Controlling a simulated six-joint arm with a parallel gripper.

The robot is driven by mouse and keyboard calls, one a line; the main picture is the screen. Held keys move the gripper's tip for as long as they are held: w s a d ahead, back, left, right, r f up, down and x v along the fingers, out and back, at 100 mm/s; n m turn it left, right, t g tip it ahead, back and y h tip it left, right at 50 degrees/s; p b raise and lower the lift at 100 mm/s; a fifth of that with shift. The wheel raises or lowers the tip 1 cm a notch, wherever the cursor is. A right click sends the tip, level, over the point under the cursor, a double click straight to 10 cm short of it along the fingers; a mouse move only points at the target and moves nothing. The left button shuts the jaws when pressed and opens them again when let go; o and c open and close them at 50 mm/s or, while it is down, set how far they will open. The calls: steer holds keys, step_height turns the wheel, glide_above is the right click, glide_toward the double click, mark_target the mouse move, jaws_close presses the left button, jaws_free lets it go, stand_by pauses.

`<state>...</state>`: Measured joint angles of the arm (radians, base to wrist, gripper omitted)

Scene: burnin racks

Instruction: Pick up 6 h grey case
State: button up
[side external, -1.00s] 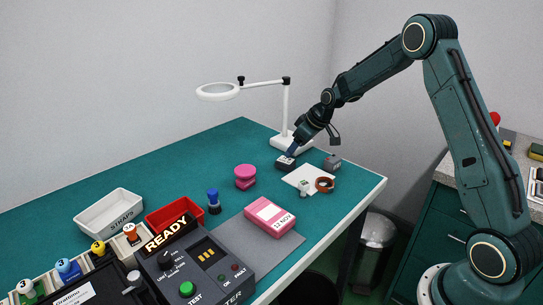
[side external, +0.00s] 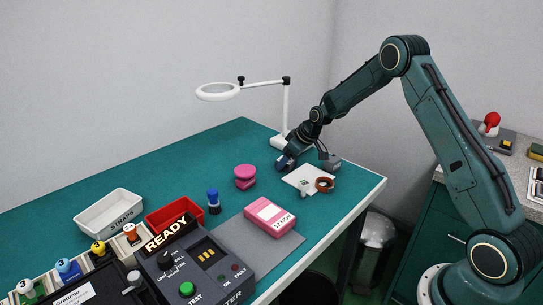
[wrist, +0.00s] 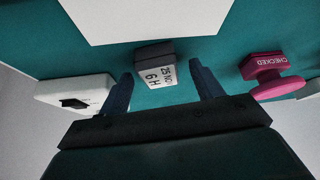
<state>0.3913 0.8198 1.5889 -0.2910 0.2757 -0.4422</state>
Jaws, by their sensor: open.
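The 6 h grey case (wrist: 153,52) is a small dark grey block with a white label reading "6 H" and part of a date. In the wrist view it sits on the green bench top between my gripper's fingertips (wrist: 160,70). My gripper is open, with one finger on each side and a gap to the case on both sides. In the side view my gripper (side external: 285,163) is low at the bench, near the white lamp's base, and mostly hides the case there.
A pink stamp marked CHECKED (wrist: 266,72) stands to the right in the wrist view.

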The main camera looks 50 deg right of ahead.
steer(key=shift+w+f, duration=0.2)
steer(key=shift+f, duration=0.05)
stand_by(0.3)
steer(key=c, duration=1.1)
step_height(320, 180, up, 20)
stand_by(0.7)
